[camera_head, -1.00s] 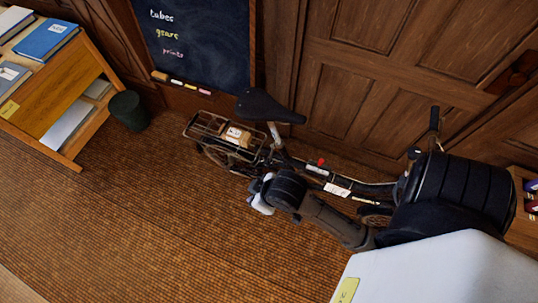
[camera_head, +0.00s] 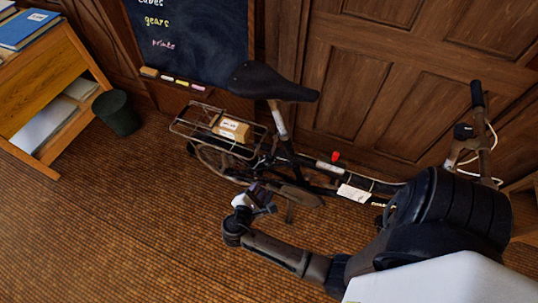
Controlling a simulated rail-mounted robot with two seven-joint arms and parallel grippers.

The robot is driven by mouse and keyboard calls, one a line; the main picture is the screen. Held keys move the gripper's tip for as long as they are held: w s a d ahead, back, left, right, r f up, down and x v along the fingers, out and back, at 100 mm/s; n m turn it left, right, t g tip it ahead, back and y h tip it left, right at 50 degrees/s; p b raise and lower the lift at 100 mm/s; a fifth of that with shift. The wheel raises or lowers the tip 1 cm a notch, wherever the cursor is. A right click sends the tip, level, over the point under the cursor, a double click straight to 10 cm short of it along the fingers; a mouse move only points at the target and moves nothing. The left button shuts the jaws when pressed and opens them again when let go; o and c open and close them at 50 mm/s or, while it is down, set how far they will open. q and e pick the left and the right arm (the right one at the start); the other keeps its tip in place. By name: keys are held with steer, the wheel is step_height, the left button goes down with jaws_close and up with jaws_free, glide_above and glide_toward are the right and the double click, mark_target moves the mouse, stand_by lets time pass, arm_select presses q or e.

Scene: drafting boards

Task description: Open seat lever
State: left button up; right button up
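A bicycle with a black saddle (camera_head: 270,80) on a pale seat post (camera_head: 277,120) stands along the wooden wall. I cannot make out a seat lever at the post's clamp. A small red-tipped part (camera_head: 336,156) stands up on the frame right of the post. My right gripper (camera_head: 266,193) is in front of the bicycle, below the seat post and near the rear wheel. It is small and dark here, and I cannot tell whether its fingers are open or touch the bicycle. My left gripper is out of view.
A rear rack (camera_head: 190,130) carries a brown parcel (camera_head: 232,128). A white tag (camera_head: 354,193) hangs on the frame. A dark bin (camera_head: 117,113) and a wooden shelf (camera_head: 45,90) stand left. A chalkboard (camera_head: 190,40) is behind. The floor (camera_head: 120,220) in front is clear.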

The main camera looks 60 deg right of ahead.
mark_target(271, 154)
steer(key=w+d+r+n+h+b, duration=0.1)
steer(key=d+n, duration=0.3)
steer(key=d+r+n+t+h+b, duration=0.1)
steer(key=d+n, duration=0.3)
steer(key=d, duration=0.1)
steer(key=w+d+r+n+h+b, duration=0.1)
steer(key=d+n, duration=0.3)
steer(key=d, duration=0.1)
steer(key=shift+w+d+r+h, duration=0.1)
steer(key=shift+w+h, duration=0.2)
steer(key=c, duration=0.4)
jaws_close()
